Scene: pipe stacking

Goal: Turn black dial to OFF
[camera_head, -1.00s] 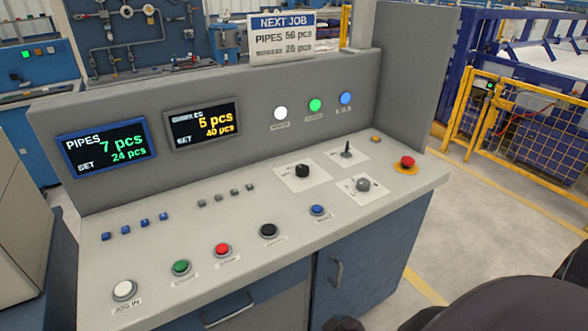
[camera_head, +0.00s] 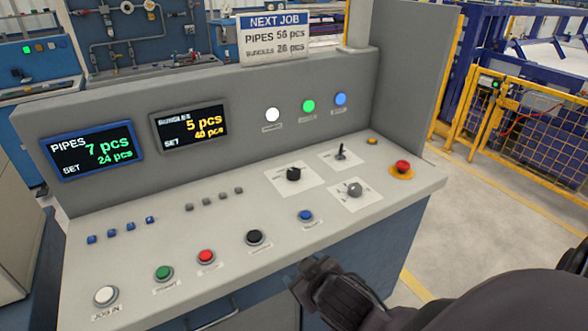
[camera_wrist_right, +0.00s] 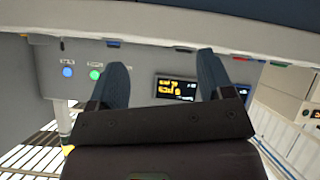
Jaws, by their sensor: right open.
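The black dial (camera_head: 293,174) sits on a white label plate (camera_head: 311,183) on the sloped grey console (camera_head: 130,270), right of centre in the head view. Its label is too small to read. My right gripper (camera_head: 305,270) is at the console's front edge, below and in front of the dial, apart from it. In the right wrist view the two fingers (camera_wrist_right: 160,82) stand apart with nothing between them. The dial cannot be made out in that view. My left gripper does not show.
Near the dial are a grey knob (camera_head: 353,189), a toggle lever (camera_head: 340,152), a blue button (camera_head: 305,215) and a red emergency button (camera_head: 402,167). A black button (camera_head: 255,237) and a red button (camera_head: 206,257) line the front. The upright display panel (camera_head: 215,80) stands behind.

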